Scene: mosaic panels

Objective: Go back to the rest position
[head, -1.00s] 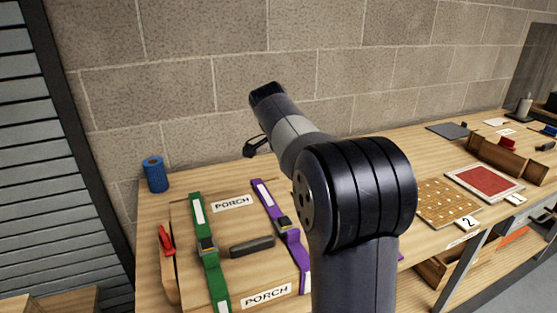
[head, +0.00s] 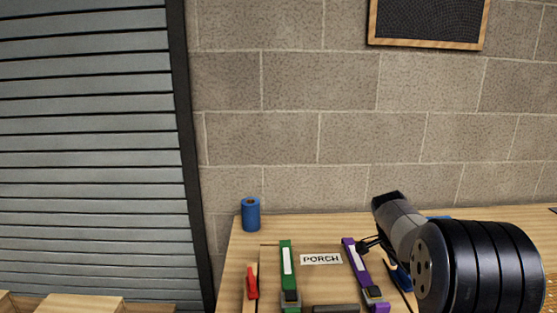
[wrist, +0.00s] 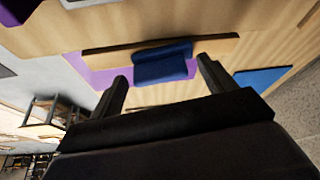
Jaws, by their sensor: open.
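My gripper (wrist: 162,86) is open in the wrist view, its two dark fingers apart. A dark blue block-like piece (wrist: 162,64) shows just beyond the fingertips, against a wooden strip and a purple band (wrist: 100,72). I cannot tell whether the fingers touch it. In the head view my arm fills the lower right, and the gripper's fingers cannot be made out there. A wooden case labelled PORCH (head: 321,259) lies on the bench with a green strap (head: 287,262) and a purple strap (head: 357,262) across it.
A blue cylinder (head: 251,214) stands at the back left of the bench (head: 236,235). A red clamp-like thing (head: 252,283) is at the case's left side. A block wall rises behind, with a grey shutter (head: 90,150) at left and a dark framed board (head: 428,22) above.

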